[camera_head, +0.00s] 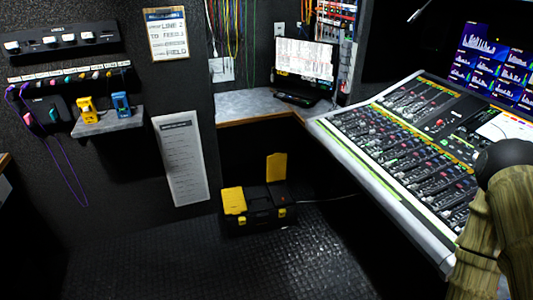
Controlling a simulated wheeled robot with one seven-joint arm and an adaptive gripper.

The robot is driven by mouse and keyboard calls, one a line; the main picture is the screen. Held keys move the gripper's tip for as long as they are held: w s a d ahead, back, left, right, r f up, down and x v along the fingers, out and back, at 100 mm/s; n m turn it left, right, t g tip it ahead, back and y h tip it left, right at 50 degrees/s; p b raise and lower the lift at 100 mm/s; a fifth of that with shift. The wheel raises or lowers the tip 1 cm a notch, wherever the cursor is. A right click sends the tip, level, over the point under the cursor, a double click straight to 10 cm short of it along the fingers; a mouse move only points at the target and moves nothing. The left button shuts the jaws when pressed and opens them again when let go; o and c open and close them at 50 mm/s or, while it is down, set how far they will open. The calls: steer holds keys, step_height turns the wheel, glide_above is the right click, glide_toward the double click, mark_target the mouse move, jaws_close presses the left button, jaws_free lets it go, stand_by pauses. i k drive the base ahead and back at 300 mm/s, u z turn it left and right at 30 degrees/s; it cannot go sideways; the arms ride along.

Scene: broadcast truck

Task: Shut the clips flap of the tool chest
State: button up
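The tool chest (258,217) is a black box with yellow parts, standing on the floor under the desk. One yellow flap (276,167) stands upright, open, at its back right. A second yellow flap (233,200) lies flat over the left part of the top. Two yellow latches show on the front. No label is readable, so I cannot tell from lettering which flap is the clips flap. The contents of the open compartment are too small and dark to make out. My gripper is not in view.
A mixing console (420,140) juts out at right. An olive-brown shape with a dark rounded top (490,230) is at the right edge. A white printed board (181,160) leans on the wall left of the chest. The dark studded floor (200,265) before the chest is clear.

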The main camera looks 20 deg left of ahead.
mark_target(276, 163)
steer(key=u, duration=0.8)
steer(key=i, duration=0.95)
steer(key=u, duration=0.75)
steer(key=i, duration=1.6)
steer(key=z, duration=0.8)
steer(key=i, duration=0.6)
steer(key=z, duration=0.45)
